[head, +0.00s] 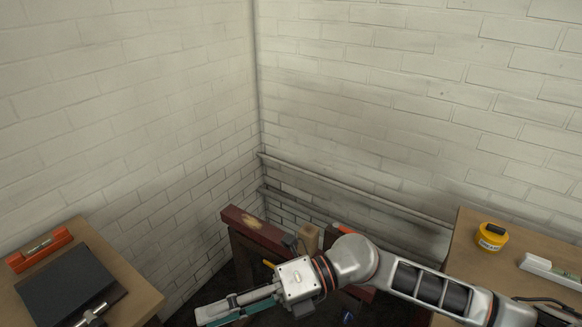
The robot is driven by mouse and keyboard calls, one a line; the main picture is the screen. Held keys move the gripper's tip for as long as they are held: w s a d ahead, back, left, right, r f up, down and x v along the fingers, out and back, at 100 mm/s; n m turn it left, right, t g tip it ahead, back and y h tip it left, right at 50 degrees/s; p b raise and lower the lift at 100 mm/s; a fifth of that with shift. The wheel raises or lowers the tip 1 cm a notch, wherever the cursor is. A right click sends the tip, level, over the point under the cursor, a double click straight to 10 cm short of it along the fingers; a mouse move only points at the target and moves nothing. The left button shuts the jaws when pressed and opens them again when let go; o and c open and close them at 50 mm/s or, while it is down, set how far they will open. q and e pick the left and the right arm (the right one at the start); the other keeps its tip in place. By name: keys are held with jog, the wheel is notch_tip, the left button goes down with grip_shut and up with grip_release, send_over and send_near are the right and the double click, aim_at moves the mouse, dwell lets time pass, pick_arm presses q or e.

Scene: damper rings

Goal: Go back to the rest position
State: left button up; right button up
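My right arm reaches in from the lower right across the bottom of the head view. Its gripper (238,309) points left, near the bottom edge, in the gap between the two wooden tables. The grey and teal fingers are seen from the side and partly overlap, so I cannot tell whether they are open or shut. I see no object between them. My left gripper is not clearly in view. No damper ring can be made out.
The left table (142,296) bears a dark flat plate (66,287), an orange level (38,249) and a small metal part (92,316). A red beam (255,228) stands behind my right gripper. The right table (480,262) bears a yellow tape measure (491,237) and a white power strip (548,269). Brick walls close the corner.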

jog(key=w+d+r+m+t+y, duration=0.1)
jog(key=w+r+m+t+y, duration=0.15)
jog(key=w+m+t, duration=0.35)
jog(key=w+d+r+m+t+y, duration=0.1)
jog(key=w+r+m+t+y, duration=0.15)
jog(key=m+t, duration=0.35)
jog(key=w+d+f+m+t+h, duration=0.6)
jog(key=d+f+m+t, duration=0.25)
jog(key=m, duration=0.55)
jog(key=s+d+f+m+h, duration=0.2)
jog(key=d+f+m+h, duration=0.6)
jog(key=d+f, duration=0.45)
jog(key=s+d+f+m+g+h, duration=0.2)
jog(key=s+d+f, duration=0.3)
jog(key=f, duration=0.3)
jog(key=s+d+f+m+g+h, duration=0.2)
jog(key=s+d+f+m, duration=0.1)
jog(key=s+d+f, duration=0.2)
notch_tip(320, 180, down, 4)
jog(key=shift+s+d+r, duration=0.1)
jog(key=shift+s+d, duration=0.05)
jog(key=shift+s, duration=1.1)
